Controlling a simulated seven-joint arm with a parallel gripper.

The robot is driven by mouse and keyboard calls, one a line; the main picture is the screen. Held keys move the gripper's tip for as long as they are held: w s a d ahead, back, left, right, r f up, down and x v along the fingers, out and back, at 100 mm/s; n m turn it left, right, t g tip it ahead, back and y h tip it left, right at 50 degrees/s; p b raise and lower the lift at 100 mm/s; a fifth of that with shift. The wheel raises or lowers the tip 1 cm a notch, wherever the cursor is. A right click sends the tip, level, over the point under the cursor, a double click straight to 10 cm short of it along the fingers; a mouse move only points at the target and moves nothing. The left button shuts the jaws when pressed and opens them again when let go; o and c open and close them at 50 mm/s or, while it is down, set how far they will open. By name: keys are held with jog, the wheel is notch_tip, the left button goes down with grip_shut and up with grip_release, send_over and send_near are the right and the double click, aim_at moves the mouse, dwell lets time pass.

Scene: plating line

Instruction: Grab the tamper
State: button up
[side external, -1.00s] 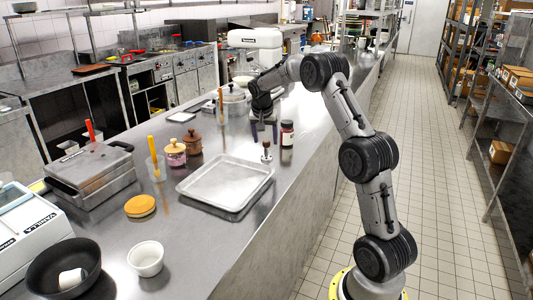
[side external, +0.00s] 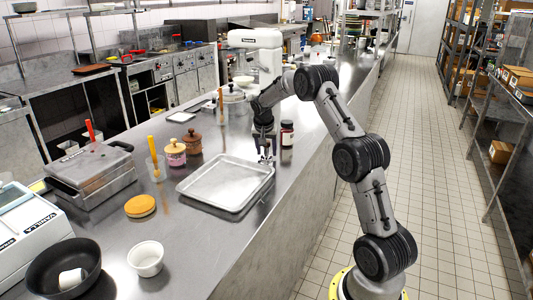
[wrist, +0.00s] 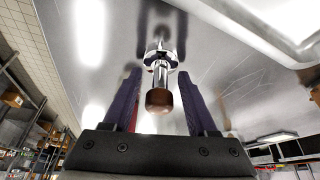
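The tamper (wrist: 158,102) has a brown rounded handle and a shiny metal shaft and base. In the wrist view it stands upright on the steel counter, handle toward the camera. My gripper (wrist: 160,72) is open, with one dark finger on each side of the tamper and visible gaps between fingers and handle. In the side view my gripper (side external: 266,155) points down over the tamper's spot, just right of the tray's back corner. There the tamper is mostly hidden by the fingers.
A metal tray (side external: 207,195) lies close to the left of my gripper. A dark jar with a red label (side external: 287,135) stands just behind and right. A lidded pot (side external: 233,105) stands behind.

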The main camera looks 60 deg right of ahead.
grip_shut()
